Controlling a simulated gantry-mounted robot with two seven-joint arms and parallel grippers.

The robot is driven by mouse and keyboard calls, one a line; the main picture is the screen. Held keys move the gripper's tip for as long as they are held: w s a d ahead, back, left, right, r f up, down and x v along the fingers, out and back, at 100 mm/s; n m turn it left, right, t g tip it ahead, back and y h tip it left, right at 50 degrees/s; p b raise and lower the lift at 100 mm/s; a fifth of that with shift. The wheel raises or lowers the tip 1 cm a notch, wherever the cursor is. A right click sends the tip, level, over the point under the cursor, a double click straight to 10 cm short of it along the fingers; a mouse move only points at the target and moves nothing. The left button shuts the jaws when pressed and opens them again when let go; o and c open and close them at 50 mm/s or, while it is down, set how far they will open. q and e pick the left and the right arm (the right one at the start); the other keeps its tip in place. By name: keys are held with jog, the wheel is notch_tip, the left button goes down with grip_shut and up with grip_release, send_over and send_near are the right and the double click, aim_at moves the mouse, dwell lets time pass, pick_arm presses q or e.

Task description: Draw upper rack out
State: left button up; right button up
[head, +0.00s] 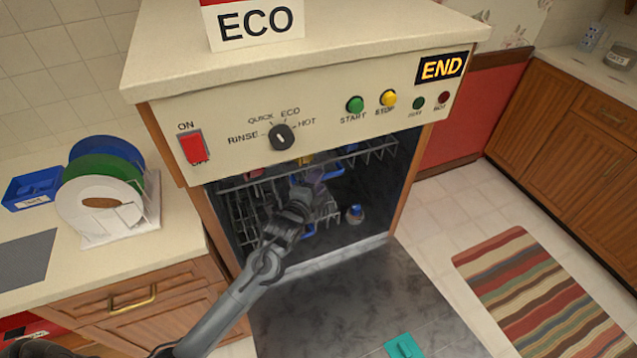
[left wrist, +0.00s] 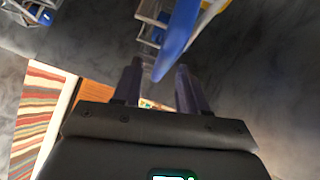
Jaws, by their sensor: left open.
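The dishwasher's upper rack (head: 378,153) is a grey wire rack just below the control panel, inside the dark tub. Several coloured dishes stand in it, and the panel hides part of it. My left gripper (head: 314,178) reaches into the dishwasher opening at the front of this rack. In the left wrist view its two dark fingers (left wrist: 158,84) are apart. The tip of a long blue piece (left wrist: 178,38) hangs between or just beyond them; I cannot tell whether they touch it. My right gripper is not in view.
The dishwasher door (head: 330,305) lies open and flat, with a teal piece (head: 404,346) on it. A lower rack (head: 243,222) sits inside, with a blue-topped item (head: 354,214) near it. Left counter holds a plate stand (head: 150,215). A striped rug (head: 535,290) lies right.

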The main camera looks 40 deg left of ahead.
pick_arm(q)
jog(key=shift+w+a+f, duration=0.1)
jog(key=shift+w+a, duration=0.05)
jog(key=shift+w, duration=0.4)
jog(key=shift+c, duration=0.3)
grip_shut()
